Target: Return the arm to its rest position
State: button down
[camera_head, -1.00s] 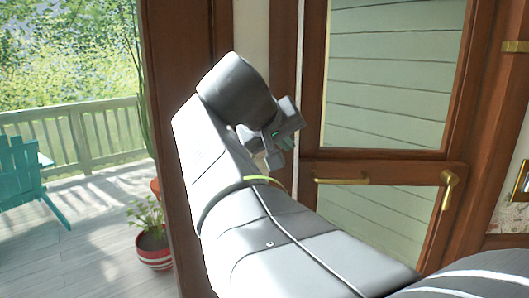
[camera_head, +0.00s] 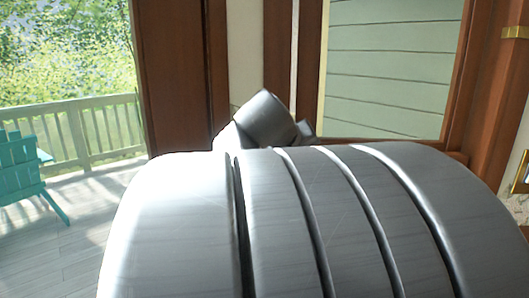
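My own arm fills the lower middle of the head view. Its large grey ribbed link is close to the camera, and a darker grey joint shows above and behind it. My gripper is not visible; the near link and the joint hide that end of the arm. No held object shows.
A brown wooden door with a glass pane (camera_head: 390,70) stands behind the arm at the right. A dark wooden post (camera_head: 180,75) is at the left of it. Beyond is a deck with a pale railing (camera_head: 80,135) and a teal chair (camera_head: 20,175).

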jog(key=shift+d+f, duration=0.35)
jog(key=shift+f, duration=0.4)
